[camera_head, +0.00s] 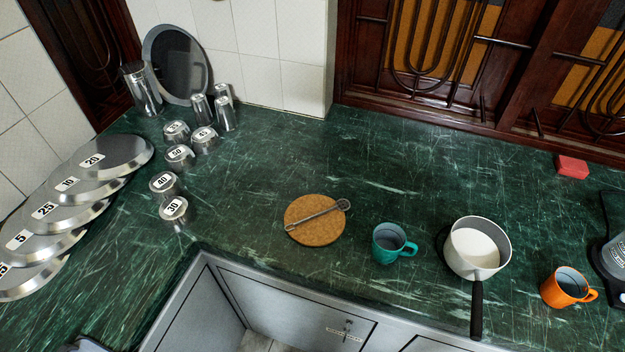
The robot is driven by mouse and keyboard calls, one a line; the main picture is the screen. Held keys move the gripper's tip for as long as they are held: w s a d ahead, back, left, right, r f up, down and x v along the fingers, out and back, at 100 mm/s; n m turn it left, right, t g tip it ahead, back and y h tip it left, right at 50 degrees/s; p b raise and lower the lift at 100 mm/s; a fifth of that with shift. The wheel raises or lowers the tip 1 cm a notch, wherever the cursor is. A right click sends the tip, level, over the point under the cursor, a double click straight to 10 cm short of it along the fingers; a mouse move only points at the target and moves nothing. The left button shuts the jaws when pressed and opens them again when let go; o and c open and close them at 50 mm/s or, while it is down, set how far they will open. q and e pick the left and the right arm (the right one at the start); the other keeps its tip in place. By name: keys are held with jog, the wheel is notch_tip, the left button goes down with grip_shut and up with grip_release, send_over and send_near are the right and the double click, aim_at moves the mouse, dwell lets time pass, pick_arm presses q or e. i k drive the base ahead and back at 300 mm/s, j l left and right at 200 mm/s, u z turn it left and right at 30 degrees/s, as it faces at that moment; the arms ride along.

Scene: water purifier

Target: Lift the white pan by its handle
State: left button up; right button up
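The white pan (478,248) stands upright on the green counter, right of centre, with white contents or a white inner base showing. Nothing is touching the pan or the handle. I can make out neither of my grippers in the head view.
A teal mug (388,245) stands left of the pan and an orange mug (564,288) to its right. A cork mat (314,228) with a metal utensil lies further left. A red block (572,167) sits behind. A dark appliance (612,250) is at the right edge.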

aim_at(475, 248)
jog(key=k+z, duration=0.1)
jog(key=z, duration=0.75)
jog(key=k+l+z, duration=0.1)
jog(key=z, duration=0.3)
jog(key=k+l+u, duration=0.1)
jog(key=u, duration=0.35)
